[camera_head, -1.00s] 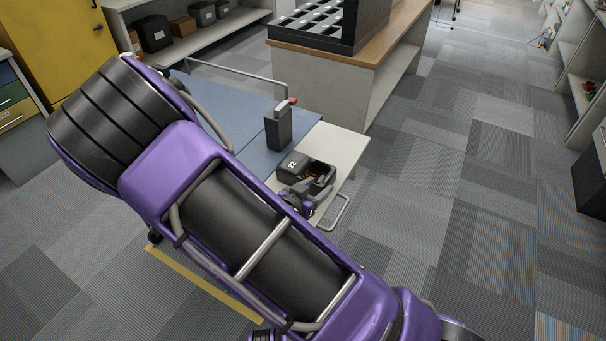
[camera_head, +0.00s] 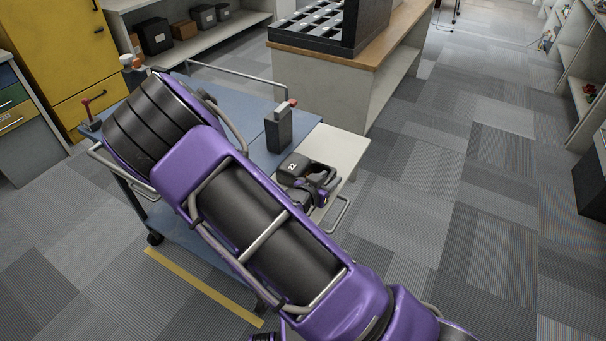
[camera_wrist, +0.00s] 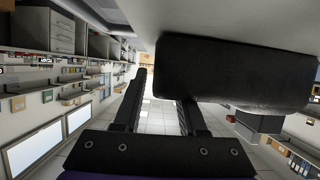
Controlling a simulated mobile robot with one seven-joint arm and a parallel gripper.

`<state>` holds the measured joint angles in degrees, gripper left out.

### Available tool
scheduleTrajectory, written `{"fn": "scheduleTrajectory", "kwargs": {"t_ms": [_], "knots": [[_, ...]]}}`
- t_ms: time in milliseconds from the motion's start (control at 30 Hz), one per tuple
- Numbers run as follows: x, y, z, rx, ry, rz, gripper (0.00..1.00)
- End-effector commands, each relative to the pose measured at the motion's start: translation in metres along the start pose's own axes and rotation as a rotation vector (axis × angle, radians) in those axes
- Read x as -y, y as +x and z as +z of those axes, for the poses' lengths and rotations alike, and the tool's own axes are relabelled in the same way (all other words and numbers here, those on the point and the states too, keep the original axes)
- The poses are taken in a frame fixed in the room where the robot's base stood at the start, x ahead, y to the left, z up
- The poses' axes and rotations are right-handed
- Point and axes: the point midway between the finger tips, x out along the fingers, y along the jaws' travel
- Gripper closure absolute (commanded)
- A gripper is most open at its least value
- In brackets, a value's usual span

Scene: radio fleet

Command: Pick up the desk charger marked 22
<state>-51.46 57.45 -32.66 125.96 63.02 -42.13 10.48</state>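The desk charger marked 22 (camera_head: 292,166) is a dark block with a white number on top. It sits on the white end panel (camera_head: 343,146) of the blue cart. In the wrist view the black block of the charger (camera_wrist: 235,72) fills the upper right, close against or overlapping the right finger. My gripper (camera_head: 322,182) is at the charger's right side in the head view. In the wrist view my gripper (camera_wrist: 165,88) has its fingers apart, and floor shows through the gap. I cannot tell whether a finger touches the charger. My gripper and wrist hide the charger's right part.
A dark upright box (camera_head: 279,130) with a red-tipped part stands behind the charger on the blue cart top (camera_head: 256,150). A wood-topped counter (camera_head: 384,50) with a black rack is behind. A cart handle (camera_head: 340,213) is at the front right. Carpet to the right is clear.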

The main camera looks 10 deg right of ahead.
Motion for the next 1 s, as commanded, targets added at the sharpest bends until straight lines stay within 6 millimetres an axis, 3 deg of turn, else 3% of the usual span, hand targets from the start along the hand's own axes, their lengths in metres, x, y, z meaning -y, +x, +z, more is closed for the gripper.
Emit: {"fn": "scheduleTrajectory", "kwargs": {"t_ms": [33, 200, 1000], "knots": [[0.0, -0.0001, 0.0, 0.0, 0.0, 0.0, 0.7], [0.0, -0.0002, 0.0, 0.0, 0.0, 0.0, 1.0], [0.0001, -0.0004, 0.0, 0.0, 0.0, 0.0, 1.0]]}}
